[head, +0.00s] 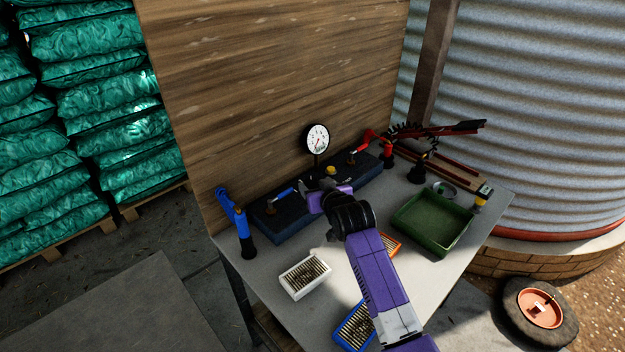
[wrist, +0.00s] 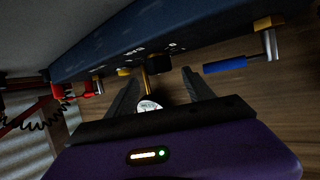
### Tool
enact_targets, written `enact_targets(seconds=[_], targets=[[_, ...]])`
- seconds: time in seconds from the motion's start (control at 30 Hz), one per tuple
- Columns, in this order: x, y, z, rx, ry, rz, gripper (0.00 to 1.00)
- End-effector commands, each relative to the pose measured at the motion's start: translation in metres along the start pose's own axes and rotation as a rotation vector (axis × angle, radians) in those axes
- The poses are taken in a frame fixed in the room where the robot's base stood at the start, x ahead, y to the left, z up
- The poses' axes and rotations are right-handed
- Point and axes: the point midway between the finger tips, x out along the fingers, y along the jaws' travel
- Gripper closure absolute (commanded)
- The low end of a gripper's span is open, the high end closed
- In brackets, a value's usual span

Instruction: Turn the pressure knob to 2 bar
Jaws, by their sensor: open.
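A long dark blue manifold (head: 290,221) lies on the bench against the wooden board and fills the top of the wrist view (wrist: 120,40). A round white gauge (head: 317,138) with a red needle stands behind it; the gauge (wrist: 148,106) also shows between my fingers in the wrist view. Its reading is too small to tell. A yellow knob-like part (head: 331,170) sits on the manifold below the gauge; I cannot tell whether it is the pressure knob. My gripper (head: 308,187) is over the manifold, its fingers (wrist: 160,80) apart with no knob visibly held.
A blue-handled lever (head: 281,193) and a red fitting (head: 367,142) flank the gauge. A blue tool (head: 233,210) stands at the left. A green tray (head: 431,226), a white box (head: 304,276) and an orange box (head: 389,245) occupy the bench's front.

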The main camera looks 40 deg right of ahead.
Motion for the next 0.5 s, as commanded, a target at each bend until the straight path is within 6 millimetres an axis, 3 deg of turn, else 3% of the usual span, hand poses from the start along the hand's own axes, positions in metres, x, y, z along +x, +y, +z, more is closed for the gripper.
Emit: enact_targets(seconds=[0.2,0.5], targets=[[0.032,0.0,-0.001,0.001,0.0,0.0,0.39],[0.052,0.0,-0.001,0.002,0.001,0.0,0.39]])
